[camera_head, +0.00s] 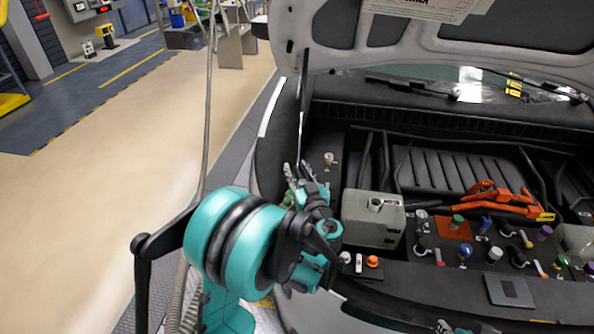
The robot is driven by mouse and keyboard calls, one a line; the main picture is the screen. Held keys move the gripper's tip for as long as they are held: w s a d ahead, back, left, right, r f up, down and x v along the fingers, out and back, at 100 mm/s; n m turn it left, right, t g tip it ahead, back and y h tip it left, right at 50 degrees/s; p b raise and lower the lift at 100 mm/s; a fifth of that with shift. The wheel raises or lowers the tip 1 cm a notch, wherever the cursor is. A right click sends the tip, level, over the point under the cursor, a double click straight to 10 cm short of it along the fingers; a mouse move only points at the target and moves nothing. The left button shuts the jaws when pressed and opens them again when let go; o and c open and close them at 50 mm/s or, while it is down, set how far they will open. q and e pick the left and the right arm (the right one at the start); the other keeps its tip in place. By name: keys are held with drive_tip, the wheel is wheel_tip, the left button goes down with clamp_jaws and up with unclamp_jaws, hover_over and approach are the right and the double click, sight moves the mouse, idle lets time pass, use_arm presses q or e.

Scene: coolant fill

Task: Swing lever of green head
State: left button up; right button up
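My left gripper (297,173) is over the left front edge of the engine bay, its fingers pointing away toward the windscreen. Two grey fingertips show, but their gap is too small to judge. A small green part (288,198) shows just left of the gripper, mostly hidden behind it; I cannot tell if it is the green head or if the gripper touches it. No lever can be made out there. Another green-topped fitting (457,221) stands on an orange plate in the right part of the bay. Grey tips at the bottom edge may be my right gripper (444,327).
A grey tank (373,219) with a cap stands just right of my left gripper. Several coloured caps and fittings crowd the panel to its right, with an orange cable (497,198) behind. The raised hood (400,38) hangs above. Open floor (110,190) lies left of the car.

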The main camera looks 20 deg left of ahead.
use_arm(q)
drive_tip(key=v, duration=1.2)
